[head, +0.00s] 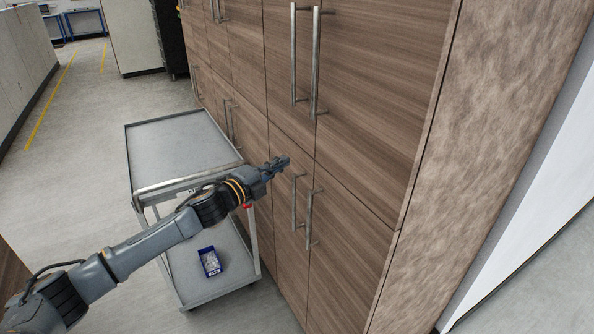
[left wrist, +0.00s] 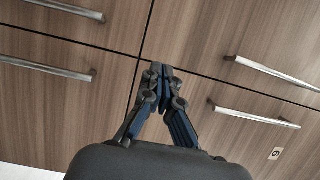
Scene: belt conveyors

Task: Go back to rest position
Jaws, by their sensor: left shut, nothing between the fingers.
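My left arm reaches in from the left in the head view, and its gripper (head: 282,162) is in front of the wooden cabinet, close to the top of a lower door handle (head: 293,205). In the left wrist view the gripper (left wrist: 160,70) is shut with its fingertips together and nothing between them. Behind it are the cabinet doors (left wrist: 205,35) with metal handles on both sides. I cannot tell whether the fingertips touch the cabinet. My right gripper is in neither view.
A grey two-level cart (head: 175,150) stands against the cabinet (head: 365,110), under and behind my left arm. Open floor (head: 75,150) lies to the left. All the cabinet doors in view look closed.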

